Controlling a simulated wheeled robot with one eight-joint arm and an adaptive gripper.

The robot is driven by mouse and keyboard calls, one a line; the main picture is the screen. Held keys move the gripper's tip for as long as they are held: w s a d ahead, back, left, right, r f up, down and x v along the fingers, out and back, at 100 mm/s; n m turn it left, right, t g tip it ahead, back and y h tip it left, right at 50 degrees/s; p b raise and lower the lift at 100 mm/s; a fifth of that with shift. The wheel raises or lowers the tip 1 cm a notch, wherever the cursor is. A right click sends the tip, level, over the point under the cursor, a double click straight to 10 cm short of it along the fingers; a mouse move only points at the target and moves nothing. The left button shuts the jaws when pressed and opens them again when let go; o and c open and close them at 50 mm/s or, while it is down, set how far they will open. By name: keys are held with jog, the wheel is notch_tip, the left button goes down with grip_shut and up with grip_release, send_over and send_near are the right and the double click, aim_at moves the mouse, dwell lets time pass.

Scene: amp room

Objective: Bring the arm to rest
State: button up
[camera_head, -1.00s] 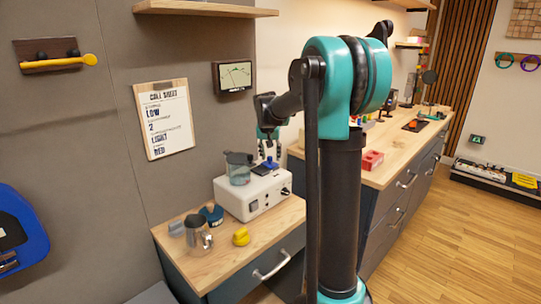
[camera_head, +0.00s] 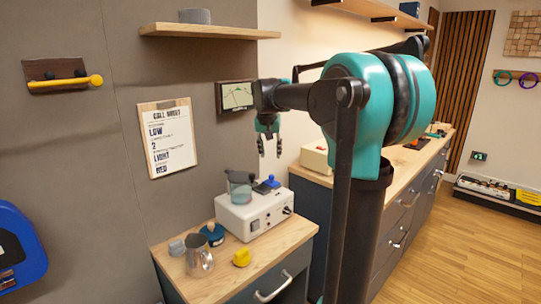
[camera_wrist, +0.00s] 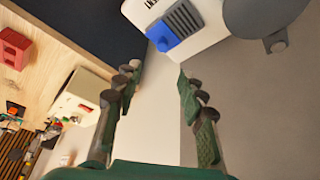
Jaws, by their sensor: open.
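My gripper (camera_head: 270,150) hangs fingers-down in the head view, in front of the wall, above and apart from the white device (camera_head: 254,212). Its two fingers are spread with nothing between them. In the wrist view my gripper (camera_wrist: 160,90) also shows open and empty, with the white device's corner and a blue part (camera_wrist: 163,36) beyond the fingertips. My arm reaches left from its column in the head view, with its elbow raised. The column hides part of the long counter.
A metal pitcher (camera_head: 199,257) and a yellow knob-like piece (camera_head: 241,257) stand on the low cabinet (camera_head: 215,285). A shelf (camera_head: 207,31) is on the wall above. The long counter (camera_head: 402,165) runs right; floor (camera_head: 465,255) is clear there.

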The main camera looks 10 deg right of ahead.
jog(key=s+d+f+n+y, duration=0.1)
jog(key=s+f+n, duration=0.3)
jog(key=s+f, duration=2.4)
jog(key=s, duration=0.4)
jog(key=shift+s+y, duration=0.15)
jog(key=shift+y, duration=0.15)
jog(key=shift+o, duration=0.2)
dwell(0.4)
